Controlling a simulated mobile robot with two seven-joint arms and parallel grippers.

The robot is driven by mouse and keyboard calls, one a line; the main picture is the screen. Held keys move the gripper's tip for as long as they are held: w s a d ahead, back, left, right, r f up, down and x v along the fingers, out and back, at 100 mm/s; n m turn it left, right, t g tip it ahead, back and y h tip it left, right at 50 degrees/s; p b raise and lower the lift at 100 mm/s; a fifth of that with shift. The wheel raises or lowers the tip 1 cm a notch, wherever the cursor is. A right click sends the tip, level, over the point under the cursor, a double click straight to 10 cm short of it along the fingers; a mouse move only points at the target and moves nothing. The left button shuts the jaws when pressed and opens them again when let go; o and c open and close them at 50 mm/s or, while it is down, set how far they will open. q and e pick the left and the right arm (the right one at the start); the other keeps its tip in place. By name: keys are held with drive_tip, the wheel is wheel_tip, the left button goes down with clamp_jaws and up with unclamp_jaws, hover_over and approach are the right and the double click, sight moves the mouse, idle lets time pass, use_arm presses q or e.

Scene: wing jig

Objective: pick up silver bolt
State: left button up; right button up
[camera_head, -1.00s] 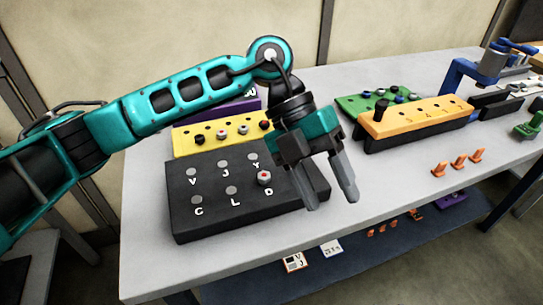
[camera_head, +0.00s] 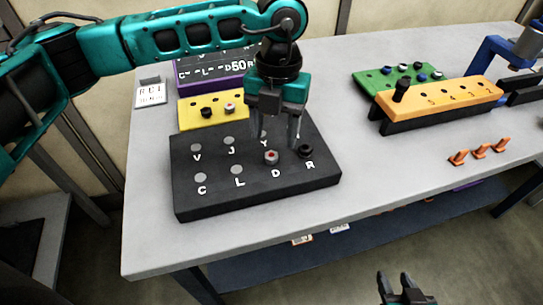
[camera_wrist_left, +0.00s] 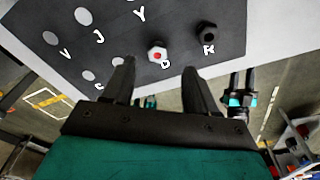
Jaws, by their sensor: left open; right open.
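A silver bolt with a red centre (camera_head: 271,157) stands in the black block (camera_head: 255,196) beside the letter D. It also shows in the left wrist view (camera_wrist_left: 157,53). A black bolt (camera_head: 305,151) stands near the letter R and also shows in the left wrist view (camera_wrist_left: 207,32). My left gripper (camera_head: 276,141) is open and points down over the block, its fingers on either side of the silver bolt's line but apart from it. In the left wrist view the bolt shows beyond the gap between the fingers (camera_wrist_left: 158,72). My right gripper (camera_head: 396,279) is open and empty at the bottom edge.
A yellow block (camera_head: 187,119) with bolts stands behind the black block, with a purple block (camera_head: 183,85) further back. An orange block (camera_head: 450,98), a green block (camera_head: 368,77) and orange clips (camera_head: 480,152) are to the right. The table between (camera_head: 345,120) is clear.

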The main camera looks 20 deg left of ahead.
sight(271, 155)
use_arm(q)
drive_tip(key=f, duration=0.5)
drive_tip(key=shift+s+a, duration=0.2)
drive_tip(key=shift+s, duration=0.1)
drive_tip(key=shift+c, duration=0.5)
clamp_jaws()
drive_tip(key=shift+r, duration=0.15)
wheel_tip(271, 155, up, 20)
